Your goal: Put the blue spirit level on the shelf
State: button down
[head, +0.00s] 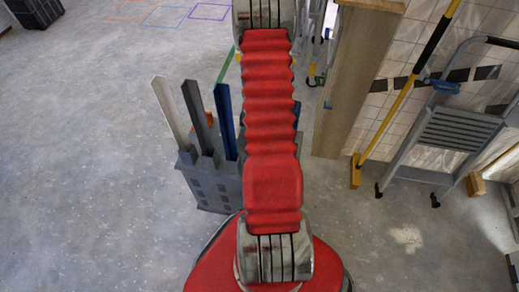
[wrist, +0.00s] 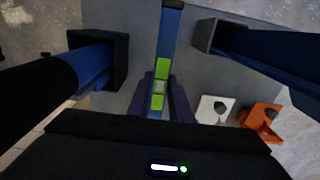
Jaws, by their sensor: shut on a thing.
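The blue spirit level (wrist: 172,22) is a long narrow blue bar with bright green parts, in the middle of the wrist view. It runs from the top edge down towards my gripper (wrist: 162,98). Dark purple jaws lie close on both sides of it, shut on it. Its lower end is hidden by my black gripper housing. In the head view my red arm reaches up past the top edge, so neither my gripper nor the held level shows. A flat grey surface (wrist: 240,75) lies behind the level; I cannot tell if it is the shelf or if they touch.
A white item (wrist: 211,107) and an orange item (wrist: 262,118) show right of the level. In the head view, a grey box (head: 210,190) with upright bars stands left of my arm. A wooden panel (head: 352,80) and a grey stepladder (head: 455,135) stand right. Floor at left is mostly clear.

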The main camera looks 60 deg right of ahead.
jog(key=shift+f, duration=2.15)
jog(key=shift+f, duration=2)
jog(key=c, duration=1.6)
grip_release()
jog(key=shift+r, duration=6.05)
